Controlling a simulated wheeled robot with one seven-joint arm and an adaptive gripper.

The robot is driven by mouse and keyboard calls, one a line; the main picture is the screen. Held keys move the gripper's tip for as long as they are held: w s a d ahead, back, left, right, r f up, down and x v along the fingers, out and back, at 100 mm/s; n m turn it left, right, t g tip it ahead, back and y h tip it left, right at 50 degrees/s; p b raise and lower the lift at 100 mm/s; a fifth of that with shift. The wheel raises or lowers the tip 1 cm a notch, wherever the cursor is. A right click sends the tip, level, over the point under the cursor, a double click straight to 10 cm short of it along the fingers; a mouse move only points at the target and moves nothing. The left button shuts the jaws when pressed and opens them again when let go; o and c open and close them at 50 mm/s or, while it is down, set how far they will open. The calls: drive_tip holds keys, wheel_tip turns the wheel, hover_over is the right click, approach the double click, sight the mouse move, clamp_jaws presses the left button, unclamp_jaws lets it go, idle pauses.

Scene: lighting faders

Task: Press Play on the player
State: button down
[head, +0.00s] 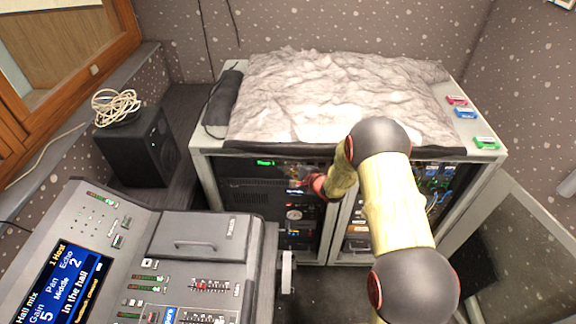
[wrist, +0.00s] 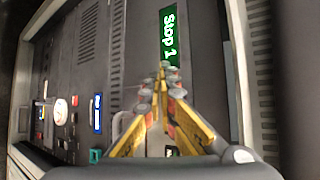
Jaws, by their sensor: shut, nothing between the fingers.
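The player is a dark rack unit (wrist: 135,45) with a green display (wrist: 172,38) reading "Stop 1", turned sideways in the wrist view. In the head view, a small lit green display (head: 265,162) shows at the upper left of the rack front. My gripper (wrist: 161,72) is shut and empty, its yellow fingers together in front of the player's panel beside the display. I cannot tell whether the tips touch the panel. The fingers hide part of the panel, and I cannot make out a Play button. In the head view, my gripper (head: 298,184) is small against the rack front.
The rack cabinet (head: 200,143) carries a crumpled grey cover (head: 330,85) on top. Other units with a round dial (head: 294,215) sit below the player. A lighting desk (head: 170,215) stands at front left, and a black speaker (head: 130,150) at left.

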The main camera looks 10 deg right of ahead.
drive_tip(key=shift+w, duration=0.25)
drive_tip(key=shift+s, duration=0.15)
idle(0.5)
drive_tip(key=shift+s+a+p, duration=0.1)
drive_tip(key=shift+s+p, duration=0.45)
drive_tip(key=shift+s, duration=0.05)
drive_tip(key=shift+s, duration=0.1)
drive_tip(key=s, duration=0.2)
drive_tip(key=s+a+p, duration=0.1)
drive_tip(key=s, duration=0.1)
drive_tip(key=shift+s+a+p, duration=0.15)
drive_tip(key=shift+s+p, duration=0.15)
idle(0.7)
